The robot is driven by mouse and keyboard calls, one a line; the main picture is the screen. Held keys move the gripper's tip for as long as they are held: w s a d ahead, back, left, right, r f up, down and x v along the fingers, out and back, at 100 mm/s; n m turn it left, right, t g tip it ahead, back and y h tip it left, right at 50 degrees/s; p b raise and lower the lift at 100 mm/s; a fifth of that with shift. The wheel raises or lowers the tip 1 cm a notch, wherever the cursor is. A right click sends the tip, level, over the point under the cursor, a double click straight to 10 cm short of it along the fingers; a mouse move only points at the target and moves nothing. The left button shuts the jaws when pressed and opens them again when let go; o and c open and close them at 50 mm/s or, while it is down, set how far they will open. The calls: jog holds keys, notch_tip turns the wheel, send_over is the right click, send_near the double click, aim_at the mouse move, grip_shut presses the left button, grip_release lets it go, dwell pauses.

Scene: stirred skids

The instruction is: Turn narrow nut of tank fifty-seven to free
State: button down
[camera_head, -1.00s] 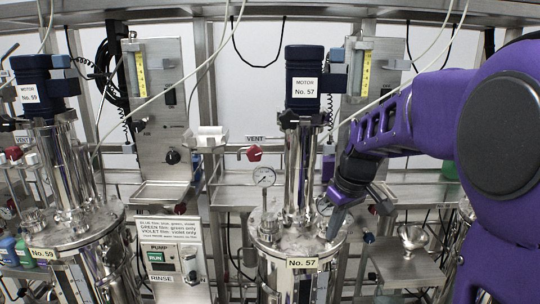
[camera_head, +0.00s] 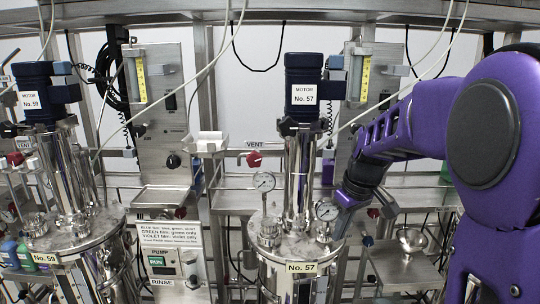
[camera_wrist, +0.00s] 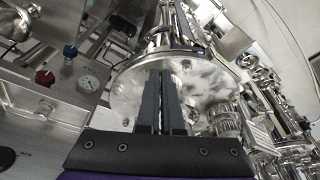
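Tank fifty-seven (camera_head: 286,284) stands at the middle of the head view, with a shiny lid (camera_head: 280,246) carrying a tall central column and several fittings. The lid also shows in the wrist view (camera_wrist: 125,90). A small fitting (camera_wrist: 187,65) and a larger ribbed fitting (camera_wrist: 225,120) show on or by the lid there; I cannot tell which is the narrow nut. My gripper (camera_head: 339,232) is at the lid's right side, beside the right gauge (camera_head: 326,210). In the wrist view its two dark fingers (camera_wrist: 161,74) lie close together over the lid; nothing is clearly held between them.
Another gauge (camera_head: 264,182) rises from the lid's left. A red vent handle (camera_head: 254,159) is behind it. Tank fifty-nine (camera_head: 75,243) stands at left, a pump panel (camera_head: 172,262) between the tanks. A metal funnel (camera_head: 411,239) is on a shelf at right.

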jog(key=shift+d, duration=0.1)
dwell(0.3)
jog(key=shift+s+d, duration=0.1)
jog(key=shift+d, duration=0.05)
jog(key=shift+r, duration=0.15)
jog(key=p+v, duration=0.1)
jog(key=v, duration=0.1)
jog(key=p+v, duration=0.1)
jog(key=p, duration=0.1)
jog(key=w+p+v, duration=0.1)
jog(key=v, duration=0.1)
jog(key=shift+s+a+r+p, duration=0.1)
jog(key=shift+a+r+p, duration=0.2)
jog(key=shift+r+p, duration=0.1)
